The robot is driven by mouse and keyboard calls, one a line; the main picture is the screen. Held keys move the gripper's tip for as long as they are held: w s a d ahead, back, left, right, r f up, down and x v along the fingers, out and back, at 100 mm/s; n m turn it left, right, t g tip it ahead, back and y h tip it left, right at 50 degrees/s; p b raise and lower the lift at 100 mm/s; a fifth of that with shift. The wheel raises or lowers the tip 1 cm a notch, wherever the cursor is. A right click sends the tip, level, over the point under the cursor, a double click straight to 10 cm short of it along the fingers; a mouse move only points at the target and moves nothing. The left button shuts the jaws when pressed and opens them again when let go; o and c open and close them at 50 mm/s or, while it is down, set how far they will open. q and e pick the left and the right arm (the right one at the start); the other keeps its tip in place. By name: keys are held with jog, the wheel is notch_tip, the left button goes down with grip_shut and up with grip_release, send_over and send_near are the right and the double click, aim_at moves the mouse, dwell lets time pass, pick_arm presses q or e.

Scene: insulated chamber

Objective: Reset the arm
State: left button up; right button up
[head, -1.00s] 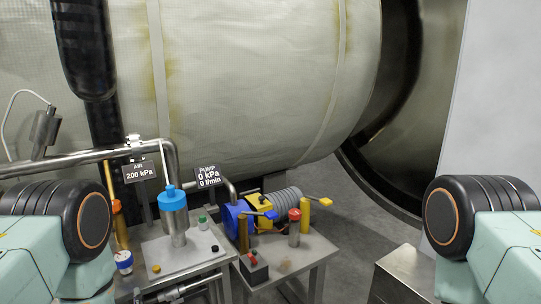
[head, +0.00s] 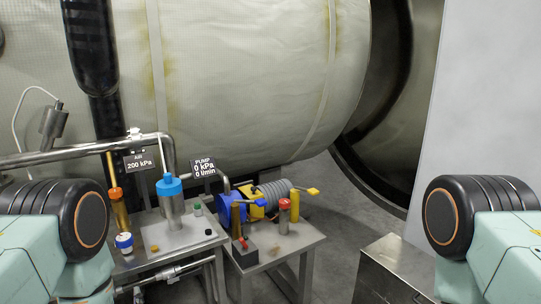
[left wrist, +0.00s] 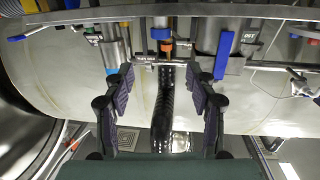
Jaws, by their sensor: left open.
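My left gripper (left wrist: 160,78) shows in the left wrist view with its two dark fingers spread apart. Nothing is held between them. The wrist picture looks upside down, with the bench equipment along its top edge and a dark hose behind the fingers. In the head view, a mint-green link of mine with a black round joint stands at each side. I cannot make out a gripper clearly there. My right gripper is not in view.
A metal bench (head: 190,236) holds a blue-capped cylinder (head: 172,207). A second table (head: 300,238) carries a blue and yellow pump (head: 236,206). A metal box (head: 395,272) stands right, near a white wall (head: 480,110). A big insulated vessel (head: 240,80) fills the back. Grey floor shows between.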

pick_arm(q)
jog(key=s+d+f+m+g+h, duration=0.2)
jog(key=s+d+f+g+h, duration=0.2)
jog(key=s+f+g, duration=0.55)
jog(key=s+d+f+m+g+h, duration=0.1)
jog(key=s+d+f+g, duration=0.2)
jog(key=s, duration=0.9)
jog(key=s+d+f+m+g+h+b, duration=0.1)
jog(key=s+d+f+g+h, duration=0.1)
jog(key=s, duration=1)
jog(key=shift+d+f+g, duration=0.45)
jog(key=shift+d+g, duration=0.2)
jog(key=shift+d, duration=0.05)
jog(key=shift+w+a, duration=0.1)
